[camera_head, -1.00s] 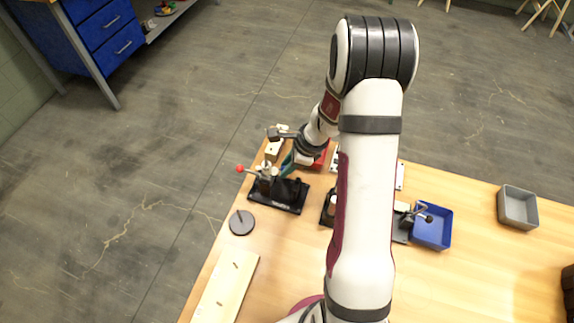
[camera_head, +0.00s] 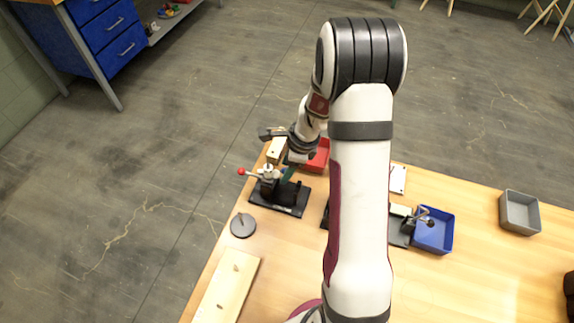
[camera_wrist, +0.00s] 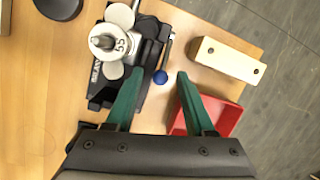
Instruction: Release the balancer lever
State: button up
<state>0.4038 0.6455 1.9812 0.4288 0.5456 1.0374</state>
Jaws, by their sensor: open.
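A black fixture (camera_head: 280,197) stands on the left part of the table, with a red-balled lever (camera_head: 242,171) sticking out to its left. In the wrist view the black fixture (camera_wrist: 105,92) carries a pale metal cylinder marked 55 (camera_wrist: 108,42), and a small blue ball knob (camera_wrist: 160,77) shows at its right side. My gripper (camera_wrist: 161,76) is open, its two green fingers apart. The blue knob appears between the fingertips, nearer the left one; contact or height cannot be told. The red ball is not seen in the wrist view. My gripper (camera_head: 289,172) is over the fixture's back side.
A grey disc (camera_head: 242,225) and a wooden board (camera_head: 227,288) lie in front. A blue tray (camera_head: 433,231) and a grey bin (camera_head: 519,211) stand to the right.

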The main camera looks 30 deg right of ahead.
jog(key=v, duration=1.5)
jog(key=shift+d+r, duration=0.15)
jog(key=shift+r, duration=0.2)
jog(key=shift+s, duration=0.1)
